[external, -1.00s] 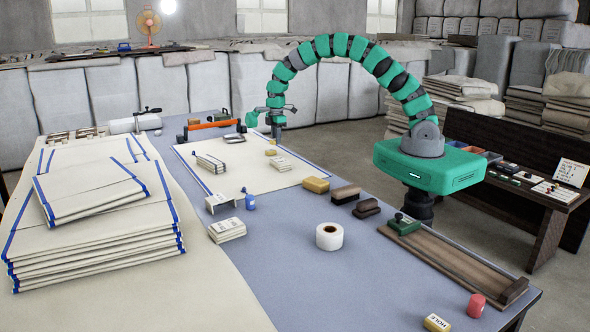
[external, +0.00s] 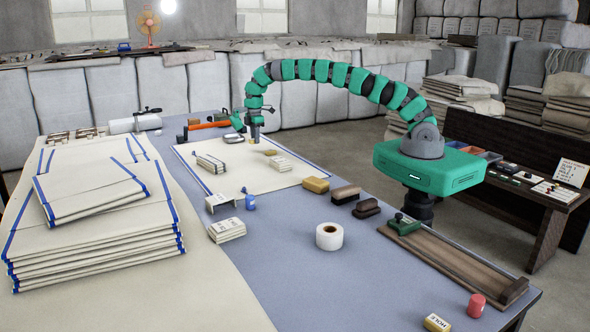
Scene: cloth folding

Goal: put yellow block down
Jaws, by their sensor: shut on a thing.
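My gripper (external: 254,137) is low over the far part of the cream cloth with blue edging (external: 290,180). It is shut on the yellow block, which is mostly hidden at this distance. I cannot tell whether the block touches the cloth. A small yellowish block (external: 270,153) lies on the cloth just in front and to the right of my gripper. A larger yellow block (external: 316,185) lies at the cloth's near right edge. Another yellow block with lettering (external: 437,323) sits at the table's near right corner.
A tape roll (external: 329,236) and dark brushes (external: 346,194) stand nearer.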

